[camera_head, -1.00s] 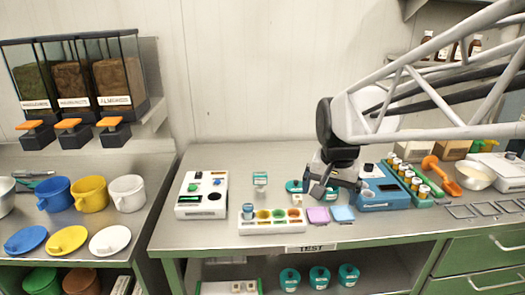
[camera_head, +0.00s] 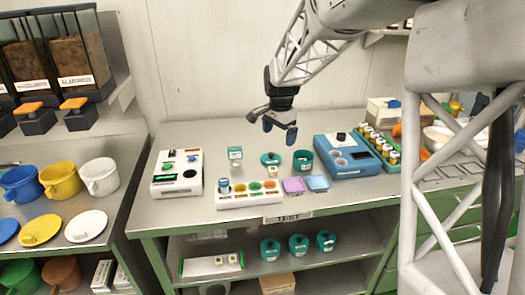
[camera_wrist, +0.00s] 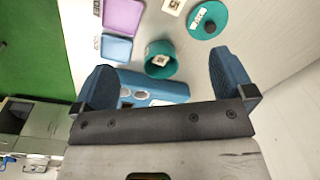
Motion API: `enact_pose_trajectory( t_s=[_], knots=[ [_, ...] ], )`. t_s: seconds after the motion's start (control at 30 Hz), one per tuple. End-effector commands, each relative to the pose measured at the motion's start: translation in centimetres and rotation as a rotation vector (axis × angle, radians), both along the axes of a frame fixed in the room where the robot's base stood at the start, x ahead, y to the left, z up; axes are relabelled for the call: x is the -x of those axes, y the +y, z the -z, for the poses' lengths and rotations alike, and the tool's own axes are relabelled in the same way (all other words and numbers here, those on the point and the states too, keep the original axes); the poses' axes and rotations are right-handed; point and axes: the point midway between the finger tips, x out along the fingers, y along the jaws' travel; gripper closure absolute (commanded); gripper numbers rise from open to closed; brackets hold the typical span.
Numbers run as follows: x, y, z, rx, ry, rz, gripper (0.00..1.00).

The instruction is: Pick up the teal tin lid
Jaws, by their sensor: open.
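The teal tin lid (camera_head: 270,158) lies flat on the bench, round with a dark knob and a pale label. It also shows at the top right of the wrist view (camera_wrist: 201,29). The open teal tin (camera_head: 303,165) stands just right of it, and it shows in the middle of the wrist view (camera_wrist: 158,72). My gripper (camera_head: 279,130) is open and empty, pointing down above the bench. In the wrist view my two blue fingers (camera_wrist: 163,80) are spread wide, and the lid lies beyond the right fingertip, apart from it.
A blue device (camera_head: 345,165) stands right of the tin. A white tray with coloured wells (camera_head: 248,201), a purple pad (camera_head: 293,186) and a blue pad (camera_head: 317,183) lie in front. A white-grey device (camera_head: 177,187) is at left. Several teal tins stand on the shelf below.

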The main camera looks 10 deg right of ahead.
Motion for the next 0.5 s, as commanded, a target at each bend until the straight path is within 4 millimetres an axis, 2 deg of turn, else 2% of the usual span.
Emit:
enact_pose_trajectory(
  t_s=[0.1,0.3,0.5],
  knots=[
    [-2.9,-0.1,1.9,-0.004,0.014,0.066,0.00],
    [-7.4,-0.2,5.1,-0.008,0.034,0.179,0.00],
    [-10.4,-0.3,7.6,-0.010,0.048,0.259,0.00]
  ],
)
